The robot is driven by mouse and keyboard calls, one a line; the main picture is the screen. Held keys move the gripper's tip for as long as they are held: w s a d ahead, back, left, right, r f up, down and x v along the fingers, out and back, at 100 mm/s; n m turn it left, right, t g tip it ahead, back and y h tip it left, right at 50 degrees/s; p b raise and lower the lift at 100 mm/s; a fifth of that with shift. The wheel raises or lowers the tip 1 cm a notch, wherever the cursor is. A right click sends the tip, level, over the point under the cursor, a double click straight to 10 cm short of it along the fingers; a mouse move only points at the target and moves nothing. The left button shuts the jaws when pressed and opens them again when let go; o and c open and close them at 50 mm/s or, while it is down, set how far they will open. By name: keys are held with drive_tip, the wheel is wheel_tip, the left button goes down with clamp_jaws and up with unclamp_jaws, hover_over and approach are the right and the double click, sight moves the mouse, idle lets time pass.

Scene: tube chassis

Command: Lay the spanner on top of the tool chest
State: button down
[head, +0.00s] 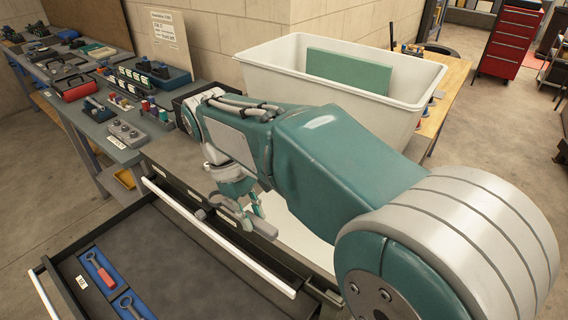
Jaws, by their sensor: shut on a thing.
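My gripper (250,214) hangs at the front edge of the tool chest, partly hidden by my own arm. It is shut on a grey elongated thing, which appears to be the spanner (264,229); its far end is hard to make out. The tool chest (168,155) has a flat grey top and an upper drawer front with a long pale handle. The spanner is close to that front edge; I cannot tell whether it touches the chest.
A drawer (170,260) stands open below, with a red-handled tool (100,270) and another tool in blue inserts. A large white bin (270,70) holds a green panel. A cluttered bench (60,60) is at the left. A red cabinet (510,42) stands far back.

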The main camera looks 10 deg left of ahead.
drive_tip(key=w+d+f, duration=0.3)
drive_tip(key=w+f, duration=0.1)
drive_tip(key=w, duration=0.3)
hover_over(291, 224)
drive_tip(key=a, duration=0.1)
drive_tip(key=f, duration=0.4)
drive_tip(key=shift+a+f, duration=0.2)
drive_tip(key=shift+f, duration=0.15)
drive_tip(key=shift+w+d+f, duration=0.2)
drive_tip(key=shift+d, duration=0.05)
drive_tip(key=f, duration=0.3)
drive_tip(key=shift+w+a+f, duration=0.1)
drive_tip(key=shift+w+f, duration=0.1)
drive_tip(key=shift+a+f, duration=0.15)
drive_tip(key=shift+a, duration=0.1)
drive_tip(key=c, duration=0.8)
unclamp_jaws()
drive_tip(key=shift+o, duration=1.3)
drive_tip(key=shift+d, duration=0.3)
